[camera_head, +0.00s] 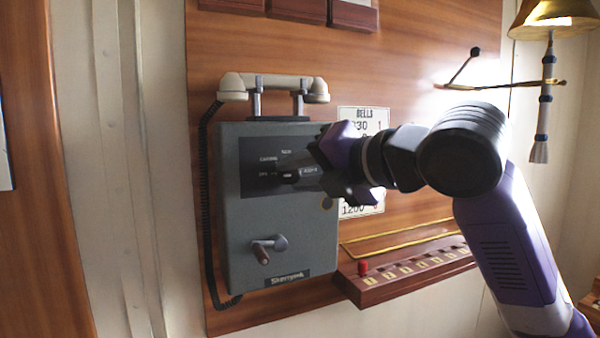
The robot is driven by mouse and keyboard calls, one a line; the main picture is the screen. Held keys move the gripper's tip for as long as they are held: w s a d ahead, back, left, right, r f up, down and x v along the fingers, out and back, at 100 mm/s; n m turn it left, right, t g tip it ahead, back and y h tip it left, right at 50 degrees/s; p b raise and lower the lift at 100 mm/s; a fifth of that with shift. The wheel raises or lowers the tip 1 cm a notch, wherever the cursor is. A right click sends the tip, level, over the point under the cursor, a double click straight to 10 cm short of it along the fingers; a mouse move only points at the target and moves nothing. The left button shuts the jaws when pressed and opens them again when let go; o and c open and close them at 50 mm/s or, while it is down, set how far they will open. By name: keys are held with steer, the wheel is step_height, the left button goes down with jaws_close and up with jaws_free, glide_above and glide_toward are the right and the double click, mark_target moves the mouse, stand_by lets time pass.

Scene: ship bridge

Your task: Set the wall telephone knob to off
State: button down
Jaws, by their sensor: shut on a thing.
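The wall telephone (285,225) is a grey box on a wooden board, with a cream handset (275,84) lying in its cradle on top. A dark plate on its front bears small lettering and the knob (290,175). The knob's lever seems to point left, toward a small label at the plate's left edge; the labels are too small to read surely. My gripper (306,174) reaches in from the right and is shut on the knob. Its dark fingers hide the knob's right part and the right side of the plate.
A crank handle (264,250) sticks out low on the telephone's front. A coiled cord (205,200) hangs along its left side. A bells chart (363,120) is partly behind my gripper. A wooden ledge with a red peg (363,267) juts out at lower right. A brass bell (553,18) hangs upper right.

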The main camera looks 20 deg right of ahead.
steer(key=shift+f, duration=0.1)
stand_by(0.3)
steer(key=c, duration=1.1)
jaws_free()
steer(key=shift+o, duration=0.2)
steer(key=v, duration=0.7)
steer(key=shift+s+b, duration=0.3)
steer(key=shift+s, duration=0.05)
steer(key=shift+d, duration=0.1)
